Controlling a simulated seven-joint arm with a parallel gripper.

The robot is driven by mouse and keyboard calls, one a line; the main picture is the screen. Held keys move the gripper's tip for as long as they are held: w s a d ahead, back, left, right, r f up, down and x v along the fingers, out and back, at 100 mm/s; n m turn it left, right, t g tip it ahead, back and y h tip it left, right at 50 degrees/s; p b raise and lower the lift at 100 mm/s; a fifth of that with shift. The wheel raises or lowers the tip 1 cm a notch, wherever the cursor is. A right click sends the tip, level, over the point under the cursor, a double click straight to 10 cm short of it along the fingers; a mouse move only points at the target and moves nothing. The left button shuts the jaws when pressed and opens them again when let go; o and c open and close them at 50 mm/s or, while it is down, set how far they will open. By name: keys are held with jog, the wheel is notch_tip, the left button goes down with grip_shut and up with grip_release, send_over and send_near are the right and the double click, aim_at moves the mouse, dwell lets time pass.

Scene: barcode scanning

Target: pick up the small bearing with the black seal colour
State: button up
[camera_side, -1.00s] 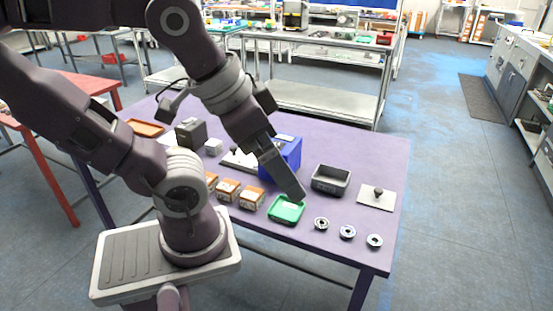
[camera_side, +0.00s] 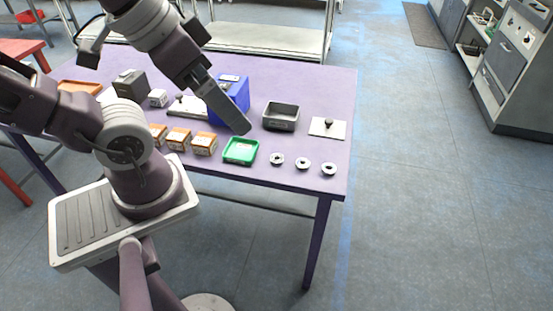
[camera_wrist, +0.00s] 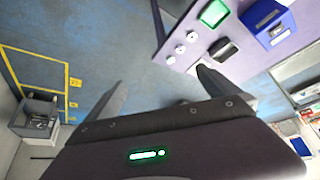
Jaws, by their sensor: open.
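Three small ring-shaped bearings lie in a row near the front right of the purple table: a left one (camera_side: 277,159), a middle one (camera_side: 302,163) and a right one (camera_side: 329,169). They look silvery with dark centres; their seal colours are too small to tell apart. They also show in the wrist view as small pale discs, one of them (camera_wrist: 180,49) in the middle. My gripper (camera_side: 243,128) hangs above the table by the green tray, left of the bearings and apart from them. In the wrist view its fingers (camera_wrist: 160,77) are spread with nothing between them.
The green tray (camera_side: 240,160) sits left of the bearings. Behind are a blue box (camera_side: 238,98), a dark bin (camera_side: 281,126) and a pale plate with a dark knob (camera_side: 339,130). Several orange-and-white boxes (camera_side: 179,138) stand left of the tray. The table's front edge is close to the bearings.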

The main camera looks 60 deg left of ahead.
jog(key=c, duration=0.9)
jog(key=shift+o, duration=0.2)
